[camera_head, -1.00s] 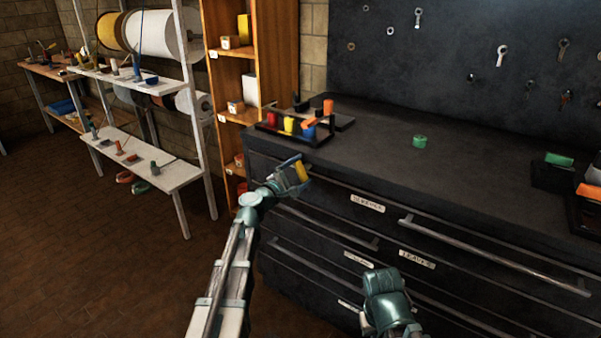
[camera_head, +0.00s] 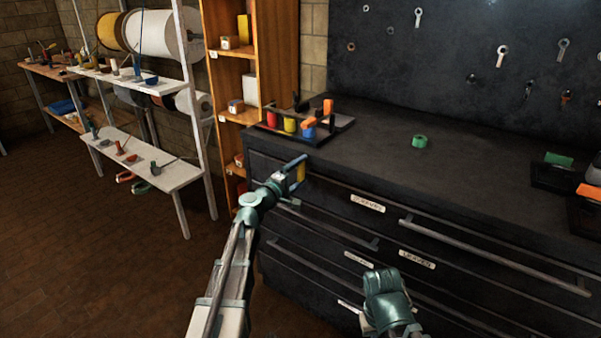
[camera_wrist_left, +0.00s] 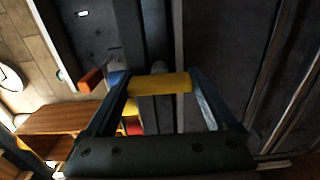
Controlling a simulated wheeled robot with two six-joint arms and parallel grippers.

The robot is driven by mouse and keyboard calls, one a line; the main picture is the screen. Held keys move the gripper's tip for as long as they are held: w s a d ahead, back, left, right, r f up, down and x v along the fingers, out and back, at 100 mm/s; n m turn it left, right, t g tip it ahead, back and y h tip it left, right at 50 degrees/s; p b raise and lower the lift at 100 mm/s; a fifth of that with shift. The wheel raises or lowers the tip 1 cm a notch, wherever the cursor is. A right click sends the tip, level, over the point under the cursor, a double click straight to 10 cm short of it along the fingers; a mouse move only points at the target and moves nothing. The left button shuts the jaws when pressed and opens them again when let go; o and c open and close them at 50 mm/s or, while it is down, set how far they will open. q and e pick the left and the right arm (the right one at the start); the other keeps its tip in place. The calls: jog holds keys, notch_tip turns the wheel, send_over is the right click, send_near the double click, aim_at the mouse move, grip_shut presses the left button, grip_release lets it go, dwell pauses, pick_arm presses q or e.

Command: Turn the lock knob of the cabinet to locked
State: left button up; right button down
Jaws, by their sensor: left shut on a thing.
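The lock knob (camera_head: 300,174) is a yellow bar at the upper left of the dark cabinet (camera_head: 400,165)'s front. My left gripper (camera_head: 296,172) reaches it from the left and is shut on it. In the left wrist view the yellow knob (camera_wrist_left: 160,83) spans the gap between the two blue-grey fingers of the left gripper (camera_wrist_left: 157,84). The knob stands about upright in the head view. The fingers hide part of it, and no lock marking can be made out. The right gripper's fingers are not seen; only a teal part of my right arm shows at the bottom.
Long drawer handles (camera_head: 490,255) stick out to the right of and below the knob. Shelves (camera_head: 235,90) stand at the left. The floor at lower left is clear.

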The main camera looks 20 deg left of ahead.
pick_arm(q)
jog(key=shift+s, duration=0.1)
jog(key=o, duration=1.1)
jog(key=shift+c, duration=0.2)
jog(key=v, duration=1.3)
jog(key=shift+s, duration=0.35)
